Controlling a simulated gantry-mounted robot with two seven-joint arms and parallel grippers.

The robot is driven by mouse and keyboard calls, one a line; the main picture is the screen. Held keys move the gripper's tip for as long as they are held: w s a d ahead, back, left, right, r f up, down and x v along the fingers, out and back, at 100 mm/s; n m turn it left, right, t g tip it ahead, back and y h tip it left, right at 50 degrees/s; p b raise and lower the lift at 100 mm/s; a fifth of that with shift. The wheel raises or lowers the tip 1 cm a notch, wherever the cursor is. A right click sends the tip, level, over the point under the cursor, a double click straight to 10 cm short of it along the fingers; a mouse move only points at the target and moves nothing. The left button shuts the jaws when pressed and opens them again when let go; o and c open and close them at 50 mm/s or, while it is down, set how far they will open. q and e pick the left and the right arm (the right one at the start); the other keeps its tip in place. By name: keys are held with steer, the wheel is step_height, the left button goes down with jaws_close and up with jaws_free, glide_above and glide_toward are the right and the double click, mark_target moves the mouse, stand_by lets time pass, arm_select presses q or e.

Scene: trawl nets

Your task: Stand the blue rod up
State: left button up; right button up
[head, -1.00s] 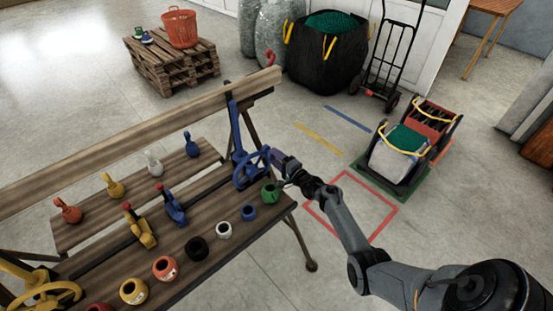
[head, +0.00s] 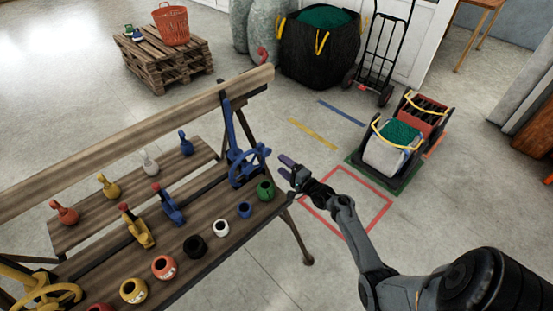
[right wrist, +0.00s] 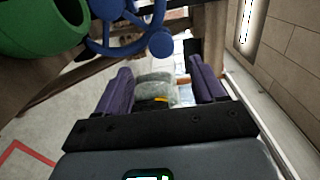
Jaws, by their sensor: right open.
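The blue rod (head: 229,127) rises at the right end of the wooden bench in the head view, close to upright and leaning slightly left in the picture. A blue handwheel (head: 248,166) is beside its lower end. Part of the wheel shows at the top of the right wrist view (right wrist: 121,47), with a round blue knob. My right gripper (head: 285,167) is open and empty, just right of the wheel and apart from it. Its purple fingers are spread in the right wrist view (right wrist: 163,85). My left gripper is not in view.
A green pot (head: 265,190) stands at the bench corner near my right gripper, in a row of several coloured pots. Blue (head: 170,207) and yellow (head: 138,230) levers with red tips are further left. The floor inside the red outline (head: 372,229) is clear.

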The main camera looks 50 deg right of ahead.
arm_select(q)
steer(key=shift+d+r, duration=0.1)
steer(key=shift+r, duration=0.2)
arm_select(e)
steer(key=s, duration=0.3)
steer(key=shift+s+a, duration=0.15)
steer(key=shift+a, duration=0.05)
steer(key=shift+f, duration=0.1)
